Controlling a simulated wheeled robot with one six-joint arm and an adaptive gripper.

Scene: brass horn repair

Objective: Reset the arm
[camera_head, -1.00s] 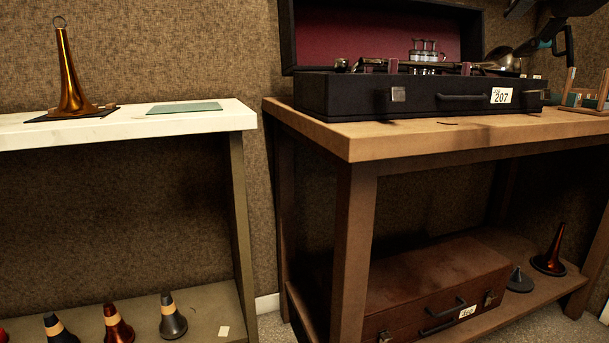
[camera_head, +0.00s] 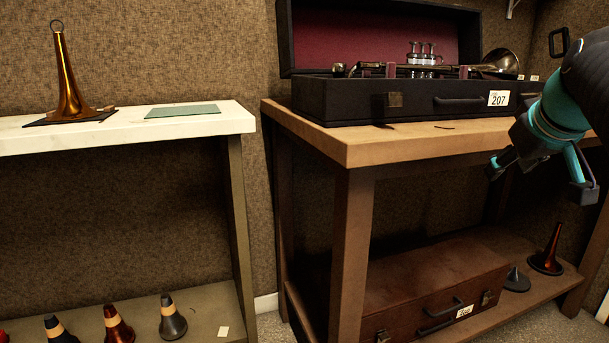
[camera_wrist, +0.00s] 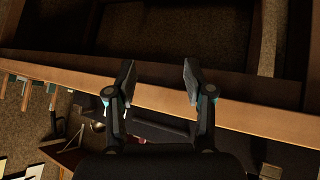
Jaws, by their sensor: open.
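My gripper (camera_head: 540,178) is at the right of the head view, in front of the wooden bench's right part, pointing down. Its two fingers are spread wide with nothing between them. In the wrist view, the open fingers (camera_wrist: 159,82) stand apart across the bench's wooden edge (camera_wrist: 150,92). My arm hides the right end of the bench top in the head view.
An open black case (camera_head: 420,104) tagged 207 holds a brass horn (camera_head: 495,62) on the wooden bench (camera_head: 345,148). A brown case (camera_head: 425,290) lies on its lower shelf. The white bench (camera_head: 120,132) at left bears a copper-coloured bell (camera_head: 68,90).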

